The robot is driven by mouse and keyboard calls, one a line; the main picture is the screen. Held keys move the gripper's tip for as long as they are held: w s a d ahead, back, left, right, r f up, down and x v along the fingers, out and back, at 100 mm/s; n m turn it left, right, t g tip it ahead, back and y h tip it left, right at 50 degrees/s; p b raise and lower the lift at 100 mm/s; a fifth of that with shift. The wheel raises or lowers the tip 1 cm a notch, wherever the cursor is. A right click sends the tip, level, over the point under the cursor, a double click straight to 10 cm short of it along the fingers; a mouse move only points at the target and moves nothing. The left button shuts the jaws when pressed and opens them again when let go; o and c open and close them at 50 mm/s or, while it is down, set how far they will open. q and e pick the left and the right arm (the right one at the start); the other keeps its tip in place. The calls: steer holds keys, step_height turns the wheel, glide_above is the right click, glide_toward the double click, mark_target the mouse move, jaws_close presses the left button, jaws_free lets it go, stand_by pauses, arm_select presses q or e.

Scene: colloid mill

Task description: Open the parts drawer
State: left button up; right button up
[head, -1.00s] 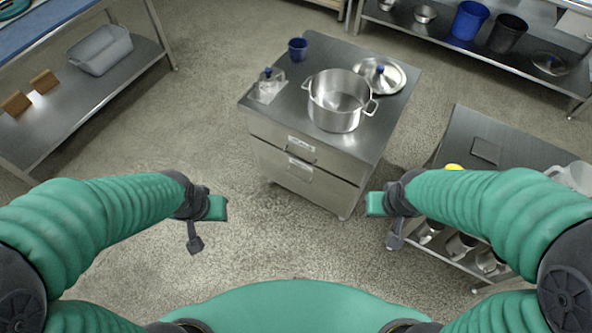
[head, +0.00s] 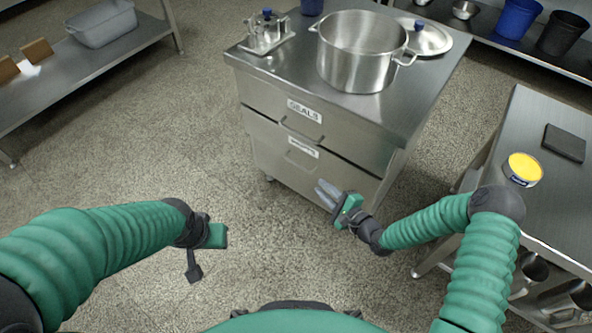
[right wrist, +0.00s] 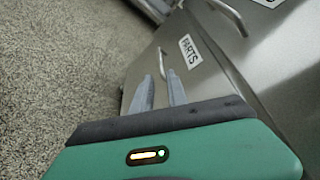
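The parts drawer (head: 280,158) is the lower drawer of a steel cabinet and looks closed. Its PARTS label (head: 303,147) sits near the top of its front, with a bar handle just below. In the right wrist view the PARTS label (right wrist: 190,51) and handle (right wrist: 163,63) are just beyond my fingertips. My right gripper (head: 322,190) is in front of the drawer, below the handle. In the wrist view its two fingers (right wrist: 160,80) are apart, with nothing between them. My left gripper (head: 205,245) is left of the cabinet over the floor; its fingers do not show clearly.
Above is a closed drawer labelled SEALS (head: 304,108). A large pot (head: 355,65) and a small glass-and-metal item on a tray (head: 266,30) stand on the cabinet top. A steel table (head: 525,215) with a yellow-topped tin (head: 523,169) is at right. The floor before the cabinet is clear.

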mark_target(296, 165)
steer(key=b+x, duration=0.2)
steer(key=x, duration=0.3)
steer(key=b+x, duration=0.2)
steer(key=x, duration=0.3)
steer(key=b+x, duration=0.3)
steer(key=x, duration=0.2)
steer(key=shift+f, duration=0.3)
steer(key=shift+w+a+r, duration=0.1)
steer(key=shift+w+a, duration=0.05)
steer(key=shift+w, duration=0.1)
jaws_close()
